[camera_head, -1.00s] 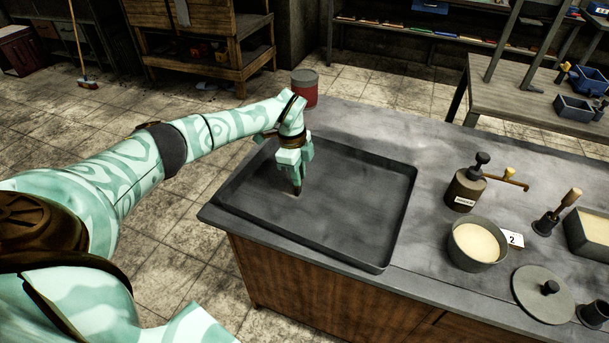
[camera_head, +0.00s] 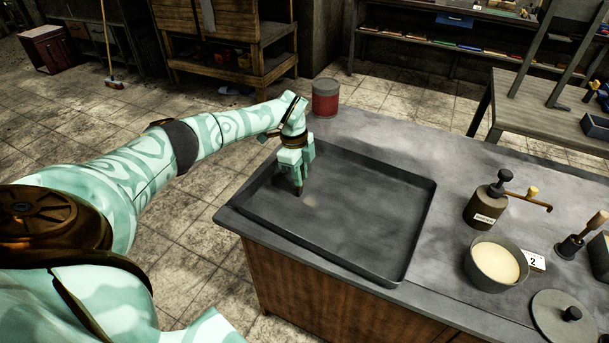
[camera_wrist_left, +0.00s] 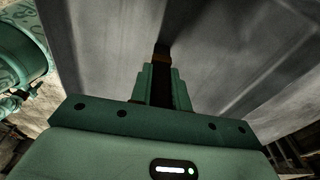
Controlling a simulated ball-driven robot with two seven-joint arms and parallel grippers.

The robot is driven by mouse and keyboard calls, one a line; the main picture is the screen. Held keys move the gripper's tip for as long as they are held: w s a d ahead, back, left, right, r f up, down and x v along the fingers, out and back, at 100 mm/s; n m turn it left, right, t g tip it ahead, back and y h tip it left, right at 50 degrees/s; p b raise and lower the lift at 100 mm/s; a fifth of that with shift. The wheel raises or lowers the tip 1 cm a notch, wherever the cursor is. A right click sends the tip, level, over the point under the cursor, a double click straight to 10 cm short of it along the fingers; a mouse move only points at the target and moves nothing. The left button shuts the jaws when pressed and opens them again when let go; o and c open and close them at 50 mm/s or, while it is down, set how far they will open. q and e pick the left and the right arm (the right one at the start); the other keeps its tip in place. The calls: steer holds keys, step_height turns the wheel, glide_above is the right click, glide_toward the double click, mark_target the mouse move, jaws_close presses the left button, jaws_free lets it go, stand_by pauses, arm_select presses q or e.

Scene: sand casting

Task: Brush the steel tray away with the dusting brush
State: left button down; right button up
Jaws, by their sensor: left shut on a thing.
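The steel tray (camera_head: 400,235) is a dark, shallow, rectangular tray lying flat on the workbench. It looks empty apart from paler patches on its floor. My left gripper (camera_head: 298,180) is above the left part of the tray, pointing down. It is shut on the dusting brush (camera_head: 299,190), of which a short dark end shows below the fingers, close to the tray floor. In the left wrist view the brush (camera_wrist_left: 161,85) is a dark upright strip between the fingers. I cannot tell whether its tip touches the tray. My right gripper is not in view.
A red and grey can (camera_head: 325,98) stands at the bench's back left corner. To the right of the tray are an oil-can-like pot (camera_head: 485,205), a bowl of pale sand (camera_head: 494,264), a number 2 card (camera_head: 533,261) and a round lid (camera_head: 562,318). Bare bench lies between.

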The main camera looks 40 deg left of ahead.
arm_select(q)
steer(key=shift+s+a+b, duration=0.2)
steer(key=shift+a+b, duration=0.1)
steer(key=shift+a, duration=1.6)
steer(key=shift+r, duration=0.15)
step_height(320, 180, up, 8)
steer(key=p, duration=0.6)
